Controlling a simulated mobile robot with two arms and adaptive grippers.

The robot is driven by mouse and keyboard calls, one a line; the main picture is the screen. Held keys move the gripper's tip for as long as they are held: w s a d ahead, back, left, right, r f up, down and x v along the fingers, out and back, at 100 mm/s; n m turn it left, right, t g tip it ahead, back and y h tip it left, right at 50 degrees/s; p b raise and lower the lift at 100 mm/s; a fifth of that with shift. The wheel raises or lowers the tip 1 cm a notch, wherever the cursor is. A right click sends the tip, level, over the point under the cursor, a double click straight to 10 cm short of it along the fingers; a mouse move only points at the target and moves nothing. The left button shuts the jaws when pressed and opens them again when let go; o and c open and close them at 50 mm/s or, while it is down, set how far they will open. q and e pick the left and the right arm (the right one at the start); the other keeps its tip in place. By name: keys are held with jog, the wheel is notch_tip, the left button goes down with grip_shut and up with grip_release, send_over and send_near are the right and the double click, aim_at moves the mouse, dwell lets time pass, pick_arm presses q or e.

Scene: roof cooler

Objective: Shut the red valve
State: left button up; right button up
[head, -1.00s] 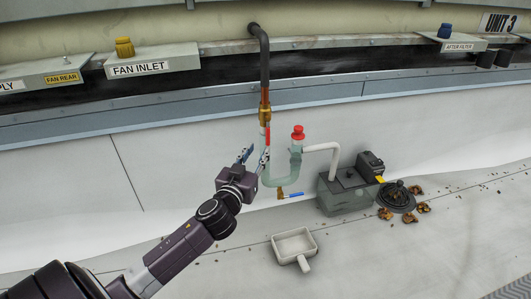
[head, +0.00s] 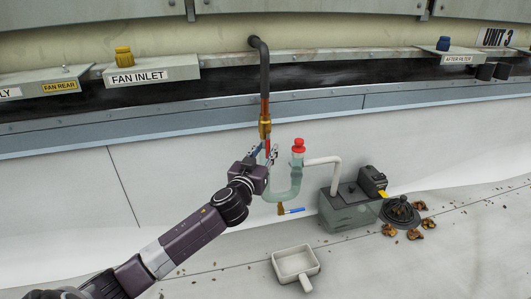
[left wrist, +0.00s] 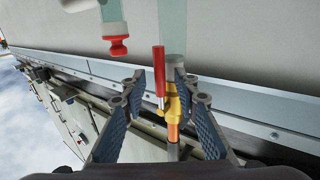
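The red valve is a brass body (head: 265,126) on a vertical copper pipe, with a red lever (head: 268,146) hanging down along the clear tube below it. In the left wrist view the red lever (left wrist: 159,72) lies roughly in line with the pipe, beside the brass body (left wrist: 175,103). My left gripper (head: 263,153) is at the lever, partly hiding the tube. In the left wrist view its fingers (left wrist: 158,84) are spread apart with the lever and brass body between them. I cannot see clear contact. My right gripper is out of view.
A clear U-shaped trap (head: 291,188) with a red cap (head: 298,145) stands just right of the gripper. A blue-handled brush (head: 291,210) is below it. A grey pump box (head: 347,208), black strainer (head: 400,212), dead leaves and white scoop (head: 296,263) lie further right and below.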

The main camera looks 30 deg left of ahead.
pick_arm(q)
grip_shut()
dwell(0.3)
